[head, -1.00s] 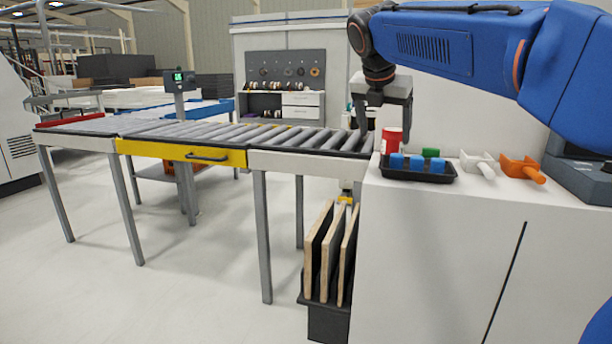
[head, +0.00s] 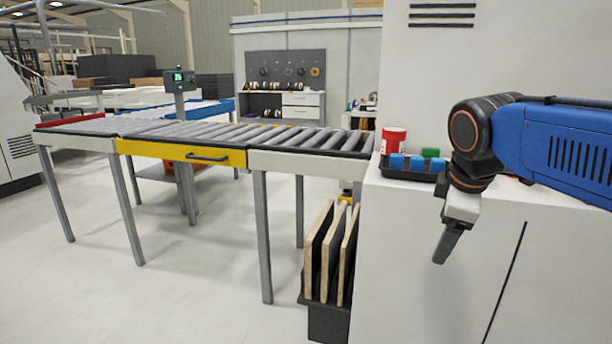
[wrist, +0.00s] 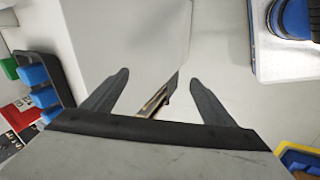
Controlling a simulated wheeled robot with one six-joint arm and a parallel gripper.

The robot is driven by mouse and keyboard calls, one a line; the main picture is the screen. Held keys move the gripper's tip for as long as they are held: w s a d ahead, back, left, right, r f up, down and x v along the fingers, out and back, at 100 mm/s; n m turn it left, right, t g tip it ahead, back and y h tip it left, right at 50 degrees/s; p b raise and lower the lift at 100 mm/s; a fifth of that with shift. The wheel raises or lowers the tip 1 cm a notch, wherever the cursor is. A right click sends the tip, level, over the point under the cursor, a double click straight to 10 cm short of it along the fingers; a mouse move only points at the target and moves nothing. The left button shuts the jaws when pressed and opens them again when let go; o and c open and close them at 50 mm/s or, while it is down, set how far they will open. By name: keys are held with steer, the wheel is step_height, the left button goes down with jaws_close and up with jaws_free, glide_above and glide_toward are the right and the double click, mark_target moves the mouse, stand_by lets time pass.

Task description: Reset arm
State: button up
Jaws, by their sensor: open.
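My gripper (head: 447,243) hangs in front of the white cabinet at the right of the head view, pointing down, with my blue arm reaching in from the right edge. In the wrist view my gripper (wrist: 158,92) shows two dark fingers spread apart, with nothing held between them. Part of a board edge shows beyond the fingers, lower down. The black tray (head: 405,173) with blue and green pieces is on the cabinet top, left of my wrist. It also shows at the left of the wrist view (wrist: 66,82).
The white cabinet (head: 400,255) stands close behind my gripper. A red container (head: 394,141) is on its top. Several upright boards (head: 330,250) stand in a dark rack to the left, below the roller conveyor (head: 215,135). The floor at the left front is clear.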

steer(key=s+d+f+m+y, duration=0.1)
steer(key=s+f+m, duration=1.1)
steer(key=s+f, duration=0.3)
steer(key=shift+s+f+m, duration=0.15)
steer(key=shift+f+m, duration=0.15)
steer(key=shift+f, duration=0.55)
steer(key=shift+d, duration=0.1)
steer(key=shift+c, duration=0.6)
